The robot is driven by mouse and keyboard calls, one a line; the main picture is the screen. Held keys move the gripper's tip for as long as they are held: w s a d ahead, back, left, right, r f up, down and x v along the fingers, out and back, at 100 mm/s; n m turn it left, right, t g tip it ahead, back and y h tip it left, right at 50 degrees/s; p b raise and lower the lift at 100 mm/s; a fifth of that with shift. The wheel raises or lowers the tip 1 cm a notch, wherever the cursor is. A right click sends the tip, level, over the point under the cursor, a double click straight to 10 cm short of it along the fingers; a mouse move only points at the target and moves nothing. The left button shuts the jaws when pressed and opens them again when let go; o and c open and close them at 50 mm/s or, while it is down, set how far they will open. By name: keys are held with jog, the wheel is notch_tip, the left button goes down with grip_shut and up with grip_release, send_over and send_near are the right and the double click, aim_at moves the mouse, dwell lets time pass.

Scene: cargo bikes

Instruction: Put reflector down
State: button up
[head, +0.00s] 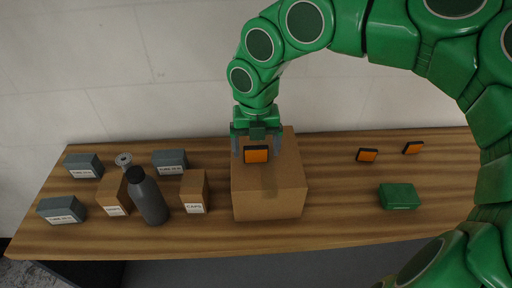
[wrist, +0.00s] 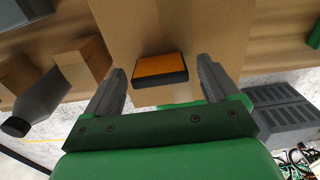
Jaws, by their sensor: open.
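An orange reflector with a black back (head: 256,154) shows at the top of a large brown cardboard box (head: 268,193) on the wooden table. In the wrist view the reflector (wrist: 159,69) lies against the cardboard (wrist: 150,22), between my fingers with a gap on each side. My gripper (head: 255,150) is open over the box; its grey fingers also show in the wrist view (wrist: 160,88). Two more orange reflectors, one (head: 367,155) and another (head: 413,148), are on the table to the right of the box.
A green box (head: 399,196) sits at the right of the table (head: 340,222). To the left are a dark grey bottle (head: 148,197), several grey labelled boxes (head: 61,210), a small brown box labelled CAPS (head: 194,192) and another brown box (head: 114,196). A wall stands behind the table.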

aim_at(256, 147)
notch_tip(256, 147, up, 11)
jog(key=s+d+m, duration=0.3)
jog(key=s+m, duration=0.2)
jog(key=m, duration=0.2)
jog(key=s+d+f+m+g, duration=0.1)
jog(key=s+d+f+m, duration=0.3)
jog(key=s+m, duration=0.5)
jog(key=s+d+f+m, duration=0.4)
jog(key=s+f+m, duration=0.3)
jog(key=m, duration=1.3)
jog(key=shift+s+d+g, duration=0.35)
jog(key=shift+s+g, duration=0.05)
jog(key=shift+s, duration=0.5)
jog(key=shift+r, duration=0.1)
jog(key=shift+o, duration=0.5)
